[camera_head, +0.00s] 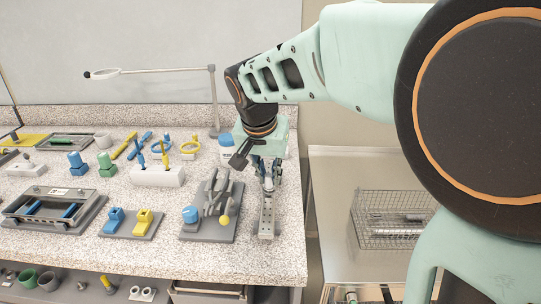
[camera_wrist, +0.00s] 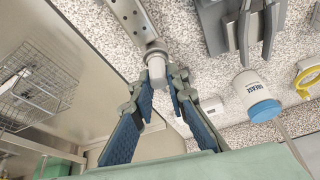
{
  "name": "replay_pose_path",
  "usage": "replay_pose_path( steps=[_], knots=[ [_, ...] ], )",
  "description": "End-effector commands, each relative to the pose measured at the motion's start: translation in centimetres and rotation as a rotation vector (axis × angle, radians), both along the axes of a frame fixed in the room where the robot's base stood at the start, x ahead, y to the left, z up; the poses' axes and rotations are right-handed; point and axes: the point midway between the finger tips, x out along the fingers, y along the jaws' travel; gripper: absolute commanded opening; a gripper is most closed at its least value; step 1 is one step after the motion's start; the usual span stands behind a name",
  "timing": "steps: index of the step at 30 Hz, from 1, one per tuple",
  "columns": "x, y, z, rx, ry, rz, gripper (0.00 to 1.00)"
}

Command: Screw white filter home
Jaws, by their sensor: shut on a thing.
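The white filter (camera_wrist: 156,72) is a short pale cylinder at the end of a grey metal bar with holes (camera_wrist: 131,20), seen in the wrist view. It meets a grey collar at the bar's end; whether it is fully seated cannot be told. My gripper (camera_wrist: 158,86) has its blue-padded fingers on either side of the filter and is shut on it. In the head view my gripper (camera_head: 268,178) is at the far end of the perforated bar (camera_head: 266,218), near the bench's right edge. The filter is mostly hidden there by the fingers.
A grease jar with a blue cap (camera_wrist: 256,97) stands close by. A grey fixture with a yellow ball (camera_head: 215,205) is just left of the bar. A white tool block (camera_head: 158,176) lies further left. A wire basket (camera_head: 390,219) is on the lower surface at right.

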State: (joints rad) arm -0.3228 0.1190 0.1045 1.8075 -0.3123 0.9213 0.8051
Motion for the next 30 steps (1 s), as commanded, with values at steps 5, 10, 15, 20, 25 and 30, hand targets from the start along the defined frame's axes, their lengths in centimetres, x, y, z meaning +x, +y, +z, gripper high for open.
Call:
replay_pose_path(
  steps=[5, 10, 15, 20, 25, 30],
  knots=[
    [0.01, -0.08, -0.01, -0.002, 0.000, -0.004, 0.00],
    [0.05, -0.01, -0.16, -0.001, -0.001, -0.107, 0.00],
    [0.04, -0.04, -0.04, -0.001, 0.000, -0.249, 0.00],
    [-0.01, -0.09, 0.02, 0.000, 0.000, -0.301, 0.00],
    [-0.01, -0.11, 0.03, 0.000, 0.000, -0.301, 0.00],
    [-0.01, -0.11, 0.03, 0.001, 0.000, -0.300, 0.24]
  ],
)
